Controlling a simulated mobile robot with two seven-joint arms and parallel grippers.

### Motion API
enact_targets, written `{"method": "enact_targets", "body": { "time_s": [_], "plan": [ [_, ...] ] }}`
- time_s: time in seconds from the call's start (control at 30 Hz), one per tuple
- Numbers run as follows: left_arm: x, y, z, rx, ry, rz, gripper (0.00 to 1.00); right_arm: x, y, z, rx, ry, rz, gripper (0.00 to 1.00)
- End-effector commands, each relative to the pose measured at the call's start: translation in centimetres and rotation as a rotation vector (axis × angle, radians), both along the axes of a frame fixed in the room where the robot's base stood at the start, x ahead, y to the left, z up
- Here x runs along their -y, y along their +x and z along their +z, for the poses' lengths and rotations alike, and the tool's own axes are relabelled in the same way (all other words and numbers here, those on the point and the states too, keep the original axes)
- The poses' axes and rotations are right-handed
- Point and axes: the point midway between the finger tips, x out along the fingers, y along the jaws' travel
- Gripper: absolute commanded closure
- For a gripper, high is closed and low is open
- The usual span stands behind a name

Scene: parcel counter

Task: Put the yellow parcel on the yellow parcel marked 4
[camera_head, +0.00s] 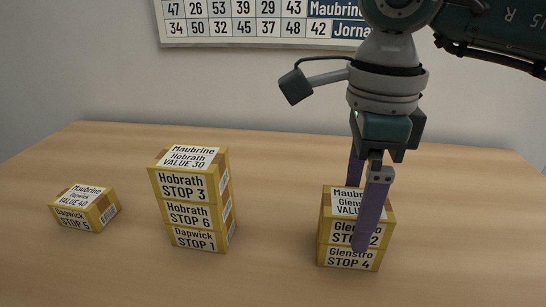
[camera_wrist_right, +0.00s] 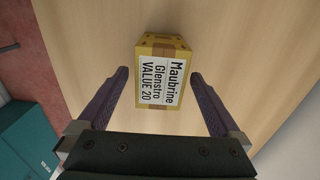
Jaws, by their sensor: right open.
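A yellow parcel marked 2 (camera_head: 333,227) sits on top of the yellow parcel marked 4 (camera_head: 348,259), right of centre on the counter. My right gripper (camera_head: 357,217) is open above and around the upper parcel, with one finger across its front face and the other behind it. In the right wrist view, the parcel's label (camera_wrist_right: 160,80), "Maubrine Glenstro VALUE 20", shows between my open fingers (camera_wrist_right: 158,75), with a gap on each side. The parcel marked 4 is partly covered by the one above. My left gripper is out of view.
A stack of three yellow parcels, marked 3 (camera_head: 184,186), 6 (camera_head: 188,215) and 1 (camera_head: 195,238) from top down, stands left of centre. A single parcel marked 5 (camera_head: 80,218) lies at the far left. The wooden counter (camera_head: 275,215) is clear between the stacks.

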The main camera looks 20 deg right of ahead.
Motion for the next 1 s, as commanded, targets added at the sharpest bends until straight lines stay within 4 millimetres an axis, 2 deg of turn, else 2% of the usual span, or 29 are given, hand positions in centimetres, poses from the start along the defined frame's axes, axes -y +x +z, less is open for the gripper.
{"method": "enact_targets", "body": {
  "time_s": [0.3, 0.5, 0.7, 1.0],
  "plan": [
    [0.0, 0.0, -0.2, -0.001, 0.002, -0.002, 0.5, 0.0, 0.2, 7.0, 0.009, 0.0, 0.001, 0.0],
    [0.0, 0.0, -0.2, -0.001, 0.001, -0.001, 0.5, 0.0, 0.1, 10.3, 0.005, 0.001, 0.001, 0.0],
    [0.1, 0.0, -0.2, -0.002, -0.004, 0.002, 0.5, 0.0, 0.0, 11.5, 0.002, 0.001, 0.0, 0.0],
    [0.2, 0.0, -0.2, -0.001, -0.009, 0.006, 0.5, 0.0, 0.0, 11.5, 0.001, 0.0, 0.0, 0.0]
  ]
}}
